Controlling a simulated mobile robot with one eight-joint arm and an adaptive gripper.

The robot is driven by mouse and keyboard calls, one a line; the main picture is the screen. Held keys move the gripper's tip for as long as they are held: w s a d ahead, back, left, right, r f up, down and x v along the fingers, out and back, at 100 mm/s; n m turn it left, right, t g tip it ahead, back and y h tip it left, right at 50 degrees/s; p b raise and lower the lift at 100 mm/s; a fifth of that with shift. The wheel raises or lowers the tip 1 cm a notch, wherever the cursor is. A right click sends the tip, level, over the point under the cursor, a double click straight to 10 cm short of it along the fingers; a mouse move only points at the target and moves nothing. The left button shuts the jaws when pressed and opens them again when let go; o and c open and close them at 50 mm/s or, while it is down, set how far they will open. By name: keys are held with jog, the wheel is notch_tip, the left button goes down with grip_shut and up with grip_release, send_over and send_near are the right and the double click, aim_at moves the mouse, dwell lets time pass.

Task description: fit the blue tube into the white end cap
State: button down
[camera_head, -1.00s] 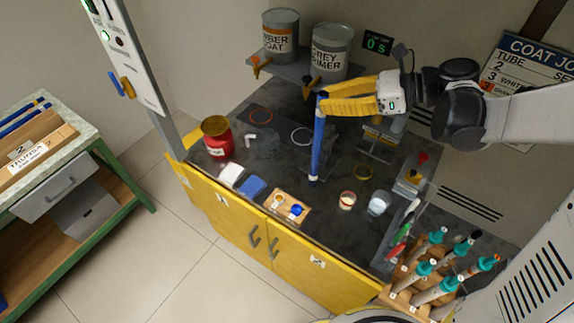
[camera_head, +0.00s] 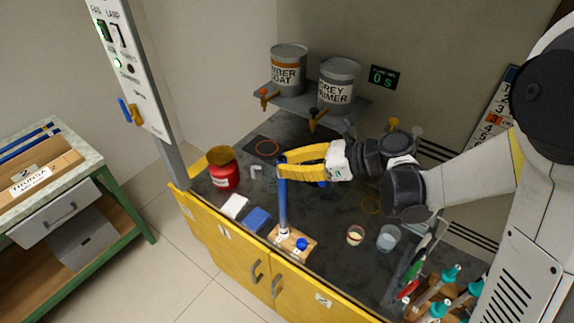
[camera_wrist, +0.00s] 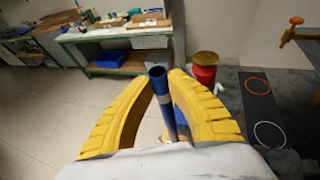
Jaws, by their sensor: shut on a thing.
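My gripper (camera_head: 284,165) has yellow fingers shut on the upper part of the blue tube (camera_head: 283,200), which stands nearly upright. In the wrist view the blue tube (camera_wrist: 165,100) runs between the two yellow fingers, its open top end toward the camera. The tube's lower end is pale and is over the left part of a small wooden block (camera_head: 309,234). The white end cap cannot be made out apart from this pale end, and I cannot tell whether they touch. A blue cap (camera_head: 301,243) sits on the block just right of the tube.
A white pad (camera_head: 234,206) and a blue pad (camera_head: 257,219) lie left of the block. A red can (camera_head: 223,172) stands behind them. Two cups, one with pale contents (camera_head: 355,235) and one clear (camera_head: 388,237), stand to the right. Paint cans (camera_head: 338,82) sit on a shelf behind.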

jog(key=shift+s, duration=0.1)
jog(key=c, duration=1.4)
grip_release()
jog(key=p+v, duration=0.2)
jog(key=v, duration=1)
jog(key=s+d+r+n+t+h, duration=0.1)
jog(key=s+d+n+t+h, duration=0.3)
jog(key=s+d+n+h, duration=0.8)
jog(key=s+n+h, duration=0.1)
jog(key=n, duration=0.7)
jog(key=shift+d+r, duration=0.35)
jog(key=shift+d, duration=0.05)
